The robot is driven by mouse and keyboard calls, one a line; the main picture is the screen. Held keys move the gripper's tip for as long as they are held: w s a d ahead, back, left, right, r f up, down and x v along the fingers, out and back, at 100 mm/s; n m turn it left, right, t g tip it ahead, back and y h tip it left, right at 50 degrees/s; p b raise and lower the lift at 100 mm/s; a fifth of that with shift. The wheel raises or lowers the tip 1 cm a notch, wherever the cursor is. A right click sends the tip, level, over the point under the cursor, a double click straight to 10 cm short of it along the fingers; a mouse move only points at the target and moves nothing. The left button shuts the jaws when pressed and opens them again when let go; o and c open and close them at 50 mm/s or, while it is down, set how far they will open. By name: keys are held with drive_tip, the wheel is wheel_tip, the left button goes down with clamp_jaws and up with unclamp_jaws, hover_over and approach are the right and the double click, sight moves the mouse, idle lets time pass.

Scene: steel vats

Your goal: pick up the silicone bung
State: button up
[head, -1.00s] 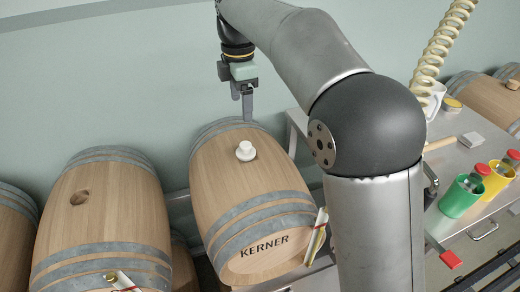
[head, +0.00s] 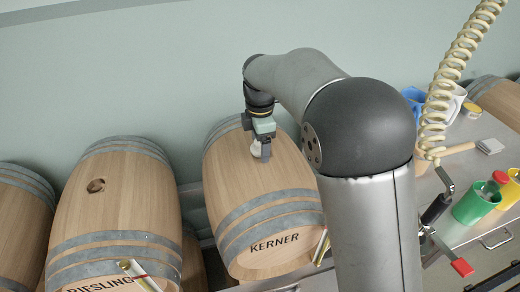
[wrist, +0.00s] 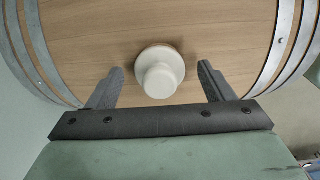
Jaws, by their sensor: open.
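The white silicone bung (wrist: 160,75) sits on top of the barrel marked KERNER (head: 250,190), with its flange against the wood. In the wrist view it lies between the two fingers of my open gripper (wrist: 160,80), with a gap on each side. In the head view my gripper (head: 261,148) is down at the barrel top, and the bung (head: 256,150) is partly hidden behind it.
A RIESLING barrel (head: 115,210) with an open bung hole (head: 96,185) lies to the left. At the right, a steel table (head: 465,165) carries a mallet (head: 450,151), a green cup (head: 474,205) and a yellow cup (head: 510,193). A coiled hose (head: 445,80) hangs above it.

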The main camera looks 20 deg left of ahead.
drive_tip(key=shift+f, duration=0.15)
drive_tip(key=c, duration=1.2)
drive_tip(key=shift+o, duration=0.2)
drive_tip(key=shift+w+r, duration=0.1)
drive_tip(key=shift+r, duration=0.5)
wheel_tip(320, 180, up, 2)
drive_tip(key=shift+r, duration=0.25)
drive_tip(key=s+d+r+b, duration=0.3)
drive_tip(key=s+d+r, duration=0.4)
drive_tip(key=s, duration=0.5)
drive_tip(key=shift+d+r, duration=0.15)
drive_tip(key=shift+r, duration=1.05)
